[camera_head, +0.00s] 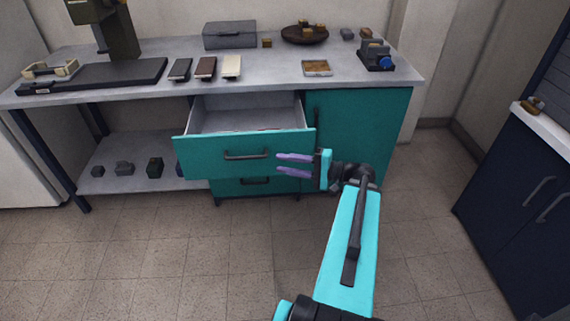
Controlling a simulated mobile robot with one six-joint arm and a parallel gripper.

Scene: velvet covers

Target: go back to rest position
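My gripper (294,164) has two purple fingers pointing left, with a visible gap between them and nothing in the gap. It is in front of the teal cabinet, just right of the open top drawer's handle (246,155) and apart from it in the picture. My cyan arm reaches up from the bottom of the view. The top drawer (245,120) is pulled out, and its pale inside looks mostly empty; a small reddish thing shows near its front edge. The lower drawer (260,187) appears shut.
The worktop (280,85) holds a dark machine (115,40), a grey case (230,35), a round bowl (305,34), a small tray (317,68) and a blue-knobbed device (376,56). Dark blue cabinets (525,180) stand at right. The tiled floor (150,260) is clear.

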